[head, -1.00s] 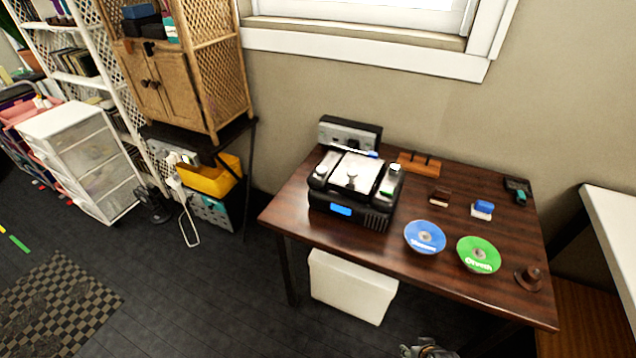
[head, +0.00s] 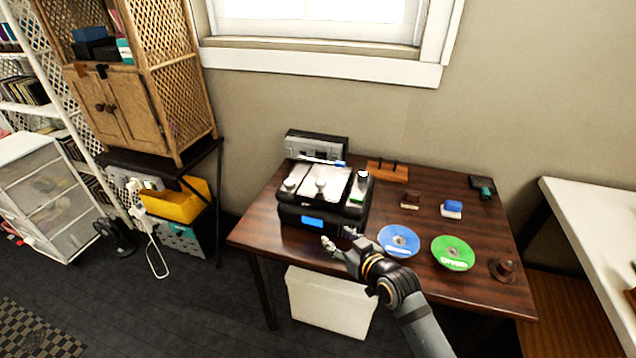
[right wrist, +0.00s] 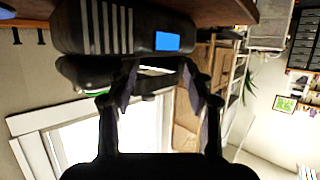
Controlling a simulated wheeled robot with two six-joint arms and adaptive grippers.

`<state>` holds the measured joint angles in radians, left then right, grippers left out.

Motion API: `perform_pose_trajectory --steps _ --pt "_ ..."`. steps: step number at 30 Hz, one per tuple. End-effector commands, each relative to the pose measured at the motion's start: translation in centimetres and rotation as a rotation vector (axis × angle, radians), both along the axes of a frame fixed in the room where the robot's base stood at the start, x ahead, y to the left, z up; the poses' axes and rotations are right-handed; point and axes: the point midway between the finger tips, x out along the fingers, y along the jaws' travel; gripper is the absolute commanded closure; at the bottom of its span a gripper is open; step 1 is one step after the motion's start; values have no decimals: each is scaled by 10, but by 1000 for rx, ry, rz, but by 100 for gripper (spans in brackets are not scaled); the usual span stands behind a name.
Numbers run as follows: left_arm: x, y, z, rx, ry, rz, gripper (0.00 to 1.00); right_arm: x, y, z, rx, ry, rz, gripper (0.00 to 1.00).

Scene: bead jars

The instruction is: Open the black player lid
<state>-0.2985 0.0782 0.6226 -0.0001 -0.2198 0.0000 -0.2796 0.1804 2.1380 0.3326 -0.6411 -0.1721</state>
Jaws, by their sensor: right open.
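The black player (head: 325,219) stands on the left part of the dark wooden table. It has a blue screen on its front, and pale panels with small round knobs on top, lying flat. My right gripper (head: 338,238) is open and empty, in front of the player at the table's front edge. My left gripper is out of view.
A blue disc (head: 399,242) and a green disc (head: 452,253) lie right of the player. A grey device (head: 316,147) stands behind it, and a wooden rack (head: 387,172) behind right. A brown knobbed object (head: 504,270) sits at the table's right. A white bin (head: 330,302) is below.

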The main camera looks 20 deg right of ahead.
Motion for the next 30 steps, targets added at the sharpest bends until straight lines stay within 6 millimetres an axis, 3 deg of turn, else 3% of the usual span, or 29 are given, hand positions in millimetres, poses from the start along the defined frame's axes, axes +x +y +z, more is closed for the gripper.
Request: perform_pose_trajectory --steps 4,8,16,24,30 --pt "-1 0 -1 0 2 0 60 32 -5 49 50 -216 -8 48" --pt "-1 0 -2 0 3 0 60 44 -10 76 78 -332 -22 48" --pt "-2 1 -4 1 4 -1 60 58 -9 80 83 -350 -28 48" --pt "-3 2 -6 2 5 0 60 113 1 80 84 -349 -27 48" --pt "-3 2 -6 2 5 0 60 141 6 79 82 -346 -26 48"
